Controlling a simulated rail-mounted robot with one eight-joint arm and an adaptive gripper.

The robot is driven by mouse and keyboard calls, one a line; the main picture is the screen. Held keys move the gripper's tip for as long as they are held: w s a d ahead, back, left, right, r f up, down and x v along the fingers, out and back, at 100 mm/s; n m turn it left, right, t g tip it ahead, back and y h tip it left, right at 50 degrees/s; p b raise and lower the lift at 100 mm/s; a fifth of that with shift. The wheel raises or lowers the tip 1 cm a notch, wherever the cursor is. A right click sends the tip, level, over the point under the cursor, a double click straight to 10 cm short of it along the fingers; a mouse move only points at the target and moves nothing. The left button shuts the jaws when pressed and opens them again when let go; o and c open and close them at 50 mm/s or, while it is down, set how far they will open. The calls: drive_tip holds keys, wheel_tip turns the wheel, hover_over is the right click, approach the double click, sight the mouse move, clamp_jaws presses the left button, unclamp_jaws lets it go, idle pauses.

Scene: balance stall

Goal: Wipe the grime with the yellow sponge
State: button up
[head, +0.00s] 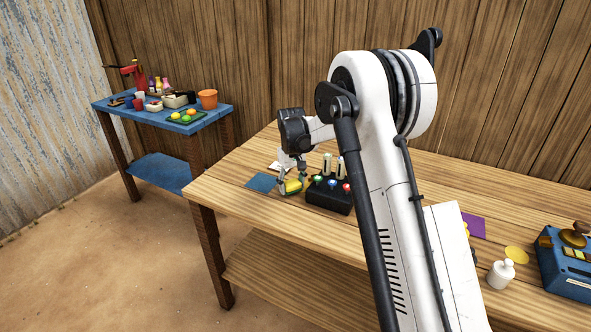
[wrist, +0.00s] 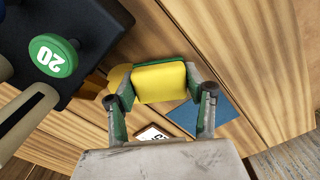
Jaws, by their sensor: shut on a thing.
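The yellow sponge (wrist: 160,82) with a green layer at its far edge is between the fingers of my gripper (wrist: 161,91). My gripper is shut on it. In the head view, the sponge (head: 292,187) and my gripper (head: 290,176) are at the left part of the wooden table, just left of the black weight rack (head: 330,197). I cannot tell whether the sponge touches the tabletop. A darker yellow patch (wrist: 118,76) shows beside the sponge's left end; I cannot tell what it is. No grime is clearly recognisable; my arm hides part of the table.
The rack with knobbed weights stands close beside my gripper. A blue square (head: 262,183) and white card (wrist: 152,133) lie nearby. A white bottle (head: 501,274), yellow disc (head: 516,254) and blue balance (head: 568,262) are at the right. A blue side table (head: 160,172) stands back left.

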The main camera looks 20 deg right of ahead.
drive_tip(key=shift+a+r, duration=0.15)
drive_tip(key=shift+r, duration=0.5)
drive_tip(key=shift+r+p, duration=1.15)
drive_tip(key=shift+r, duration=1.45)
drive_tip(key=shift+w+f+b, duration=0.15)
drive_tip(key=shift+f+b, duration=0.15)
drive_tip(key=shift+b, duration=1.1)
